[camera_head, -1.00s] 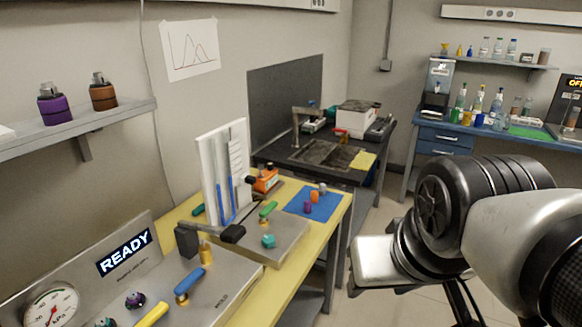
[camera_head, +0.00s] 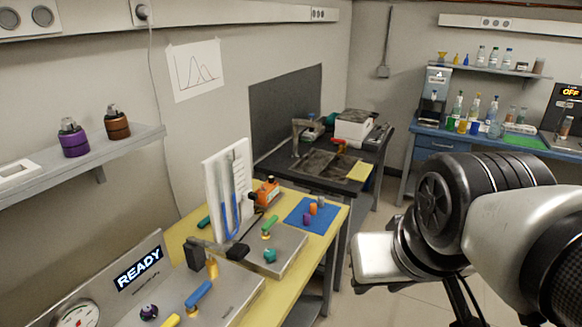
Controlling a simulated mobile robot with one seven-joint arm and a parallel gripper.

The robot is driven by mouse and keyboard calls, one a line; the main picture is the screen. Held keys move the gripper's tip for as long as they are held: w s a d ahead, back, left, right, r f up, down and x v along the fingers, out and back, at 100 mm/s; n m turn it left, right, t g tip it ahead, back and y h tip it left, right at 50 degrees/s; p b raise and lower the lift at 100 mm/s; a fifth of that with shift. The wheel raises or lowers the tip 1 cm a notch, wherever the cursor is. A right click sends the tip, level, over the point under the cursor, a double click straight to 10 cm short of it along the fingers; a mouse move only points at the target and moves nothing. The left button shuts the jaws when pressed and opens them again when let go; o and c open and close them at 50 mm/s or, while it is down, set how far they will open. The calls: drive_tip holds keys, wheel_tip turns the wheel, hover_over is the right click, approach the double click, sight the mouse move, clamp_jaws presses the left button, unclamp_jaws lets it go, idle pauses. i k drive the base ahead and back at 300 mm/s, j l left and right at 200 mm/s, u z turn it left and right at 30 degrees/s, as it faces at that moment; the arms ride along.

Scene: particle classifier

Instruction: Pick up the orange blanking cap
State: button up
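A small orange piece (camera_head: 313,208), which looks like the orange blanking cap, stands on a blue mat (camera_head: 296,218) on the yellow bench. A purple piece (camera_head: 306,219) stands just in front of it and a grey piece (camera_head: 321,201) just behind it. All are small, so their exact shape is hard to tell. My arm fills the right side of the view, well apart from the mat. My gripper's fingers do not show.
The yellow bench (camera_head: 316,262) holds a metal panel with coloured handles (camera_head: 198,294), a READY display (camera_head: 139,269) and a white manometer board (camera_head: 229,188). A dark bench (camera_head: 268,161) stands behind it, a blue cabinet (camera_head: 437,144) beyond. Open floor (camera_head: 372,305) lies right of the yellow bench.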

sight(313, 206)
drive_tip(key=k+j+u, duration=0.15)
drive_tip(key=k+u, duration=0.3)
drive_tip(key=k, duration=0.15)
drive_tip(key=i+l+u, duration=0.15)
drive_tip(key=u, duration=0.3)
drive_tip(key=i+l+u, duration=0.1)
drive_tip(key=u, duration=0.4)
drive_tip(key=i+l, duration=0.15)
drive_tip(key=l, duration=0.3)
drive_tip(key=i+l, duration=0.1)
drive_tip(key=l, duration=0.35)
drive_tip(key=i+l, duration=0.15)
drive_tip(key=l, duration=0.3)
drive_tip(key=i+l, duration=0.15)
drive_tip(key=l, duration=0.35)
drive_tip(key=i+l, duration=0.1)
drive_tip(key=l, duration=0.35)
drive_tip(key=i+l, duration=0.15)
drive_tip(key=l, duration=0.3)
drive_tip(key=i+l, duration=0.15)
drive_tip(key=l, duration=0.3)
drive_tip(key=i+l, duration=0.1)
drive_tip(key=l, duration=0.35)
